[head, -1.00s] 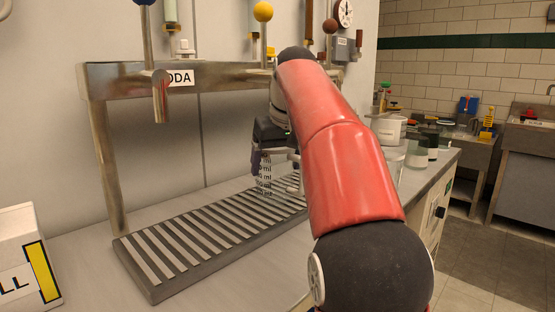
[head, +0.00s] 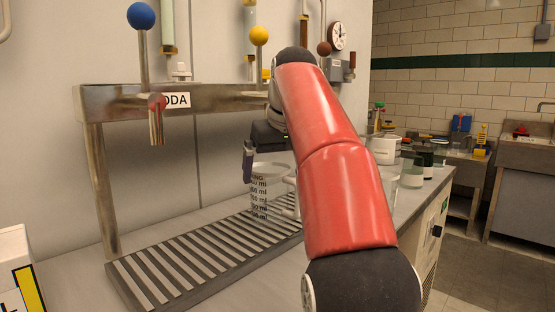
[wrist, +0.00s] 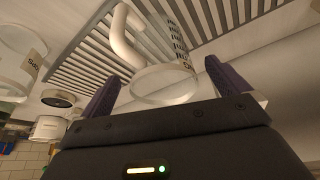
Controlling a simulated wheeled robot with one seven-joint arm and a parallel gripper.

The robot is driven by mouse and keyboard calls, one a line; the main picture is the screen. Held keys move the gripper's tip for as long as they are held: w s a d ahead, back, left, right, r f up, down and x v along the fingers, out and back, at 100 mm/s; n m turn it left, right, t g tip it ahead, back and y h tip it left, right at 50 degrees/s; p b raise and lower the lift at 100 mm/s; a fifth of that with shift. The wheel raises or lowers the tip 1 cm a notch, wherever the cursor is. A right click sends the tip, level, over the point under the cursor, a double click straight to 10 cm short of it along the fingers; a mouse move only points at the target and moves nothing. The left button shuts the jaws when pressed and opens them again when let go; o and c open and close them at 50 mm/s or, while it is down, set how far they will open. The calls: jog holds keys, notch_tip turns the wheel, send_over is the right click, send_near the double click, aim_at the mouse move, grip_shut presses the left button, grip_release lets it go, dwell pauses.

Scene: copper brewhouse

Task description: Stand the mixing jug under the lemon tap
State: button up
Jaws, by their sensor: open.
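The mixing jug (head: 268,204), clear with black ml marks and a pale handle, stands upright on the slatted drip tray (head: 190,262). The yellow ball-topped tap (head: 259,36) rises behind it; my arm hides its spout and any label there, so I cannot tell if it is the lemon tap. My gripper (head: 267,165) is open at the jug's top. In the wrist view the jug's rim (wrist: 165,84) shows between and beyond the two dark fingers of my gripper (wrist: 162,80), with no clear contact.
The soda tap (head: 155,122), with a blue ball, is at the left of the steel tap rail (head: 125,104). A white box (head: 18,268) stands at the front left. Glass vessels (head: 411,172) and a white pot (head: 383,149) stand on the counter to the right of my arm.

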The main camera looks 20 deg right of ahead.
jog(key=shift+v, duration=1.75)
